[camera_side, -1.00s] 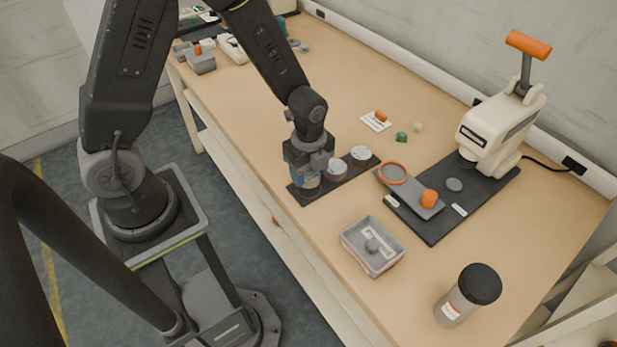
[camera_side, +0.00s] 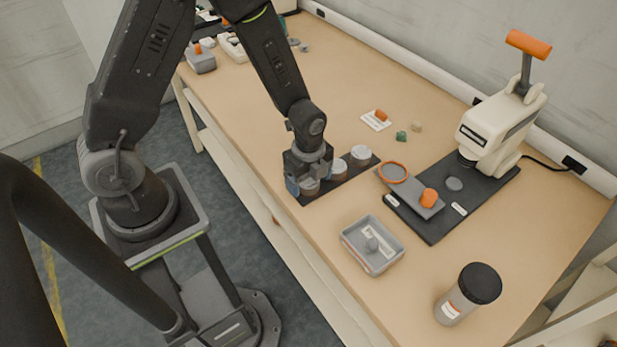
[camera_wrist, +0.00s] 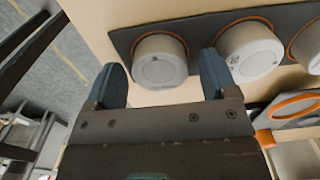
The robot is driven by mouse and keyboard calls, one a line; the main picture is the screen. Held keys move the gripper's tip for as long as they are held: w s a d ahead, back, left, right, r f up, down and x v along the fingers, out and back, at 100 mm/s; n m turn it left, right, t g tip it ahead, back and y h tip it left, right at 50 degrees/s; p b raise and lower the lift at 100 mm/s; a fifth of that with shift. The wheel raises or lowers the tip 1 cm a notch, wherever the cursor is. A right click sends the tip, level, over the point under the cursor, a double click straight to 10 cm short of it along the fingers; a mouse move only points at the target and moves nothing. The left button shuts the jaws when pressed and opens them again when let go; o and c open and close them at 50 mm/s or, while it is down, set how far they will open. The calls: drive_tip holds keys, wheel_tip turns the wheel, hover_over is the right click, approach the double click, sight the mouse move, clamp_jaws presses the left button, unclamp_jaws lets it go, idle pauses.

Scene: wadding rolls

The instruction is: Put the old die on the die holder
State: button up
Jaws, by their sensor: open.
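Three round grey dies, each with an orange ring at its base, sit in a row on a dark strip that looks like the die holder (camera_side: 364,173). In the wrist view the strip (camera_wrist: 118,38) holds the end die (camera_wrist: 160,68), the middle die (camera_wrist: 252,55) and part of a third (camera_wrist: 312,45). Which is the old die, I cannot tell. My gripper (camera_side: 308,187) is open at the strip's near-left end. Its blue fingertips (camera_wrist: 160,72) stand either side of the end die, with gaps visible. In the side view my gripper partly hides that die.
Right of the strip, a cream press (camera_side: 497,130) with an orange handle stands on a dark base (camera_side: 432,228). A grey slide (camera_side: 410,192) carries an orange ring and orange knob. A grey tray (camera_side: 372,262) and black-lidded jar (camera_side: 468,293) stand nearer. The table's left stretch is mostly clear.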

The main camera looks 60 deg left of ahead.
drive_tip(key=shift+r, duration=0.1)
drive_tip(key=s+r+n+t, duration=0.15)
drive_tip(key=r+n, duration=0.25)
drive_tip(key=r, duration=0.7)
drive_tip(key=s+r+n+t, duration=0.1)
drive_tip(key=s+r+n, duration=0.25)
drive_tip(key=r, duration=0.75)
drive_tip(key=s+a+r+n+t, duration=0.1)
drive_tip(key=s+r+n+t, duration=0.2)
drive_tip(key=s+r+n, duration=0.3)
drive_tip(key=s+n, duration=0.1)
drive_tip(key=n, duration=0.3)
drive_tip(key=shift+s+r, duration=0.2)
drive_tip(key=shift+s, duration=0.15)
